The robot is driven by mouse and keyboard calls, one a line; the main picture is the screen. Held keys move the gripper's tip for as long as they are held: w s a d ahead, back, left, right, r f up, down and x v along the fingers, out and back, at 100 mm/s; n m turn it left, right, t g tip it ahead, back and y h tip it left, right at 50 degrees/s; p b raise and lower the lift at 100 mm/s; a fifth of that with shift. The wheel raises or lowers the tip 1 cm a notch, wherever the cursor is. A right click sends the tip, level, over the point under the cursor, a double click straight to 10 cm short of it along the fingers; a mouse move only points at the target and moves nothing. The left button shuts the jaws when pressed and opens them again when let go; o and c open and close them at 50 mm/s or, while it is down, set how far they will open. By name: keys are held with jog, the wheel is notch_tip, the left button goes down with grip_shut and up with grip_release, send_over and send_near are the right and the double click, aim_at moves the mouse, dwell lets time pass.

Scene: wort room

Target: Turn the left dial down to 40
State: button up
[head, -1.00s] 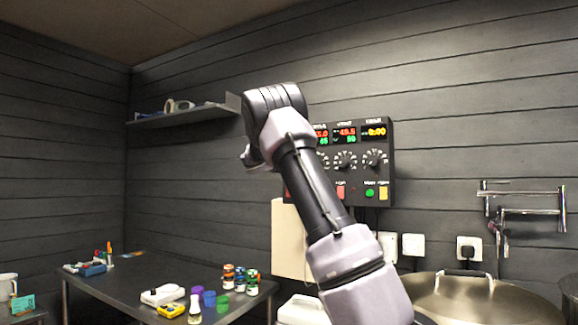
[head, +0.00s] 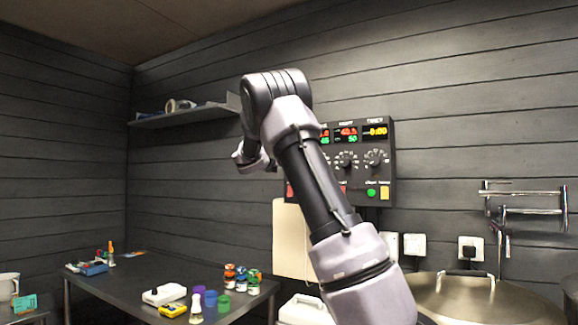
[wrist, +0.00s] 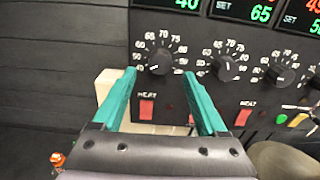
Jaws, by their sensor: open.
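The left dial (wrist: 160,61) is a black knob with a white number scale on the dark control panel (wrist: 215,85). The green set number above it, cut by the top edge of the wrist view, reads 40. My gripper (wrist: 160,75) is open, with one teal finger on each side of the lower part of the dial in the picture. No contact shows, and the gap in depth is hard to tell. In the head view my arm hides the left dial.
The middle dial (wrist: 224,68), set at 65, and another dial (wrist: 284,73) sit to the right. Red rocker switches (wrist: 146,110) are below. A shelf (head: 180,117) is on the wall, a cluttered table (head: 130,285) at lower left, and a lidded vat (head: 470,295) at right.

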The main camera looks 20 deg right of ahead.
jog(key=v, duration=0.6)
jog(key=shift+s+a, duration=0.1)
jog(key=s+d+f+m+g+y, duration=0.2)
jog(key=s+f+m+g+y, duration=0.15)
jog(key=s+f+m, duration=0.5)
jog(key=s+d+f+m+g+y, duration=0.2)
jog(key=s+d+f+m+y, duration=0.3)
jog(key=s, duration=0.6)
jog(key=s+a+f+m+t+y, duration=0.1)
jog(key=s+a+f+m+y, duration=0.2)
jog(key=s+a+m+y, duration=0.4)
jog(key=s+a+m, duration=0.9)
jog(key=s+a, duration=0.4)
jog(key=s, duration=0.2)
jog(key=shift+s+f+t+y, duration=0.35)
jog(key=shift+m, duration=0.25)
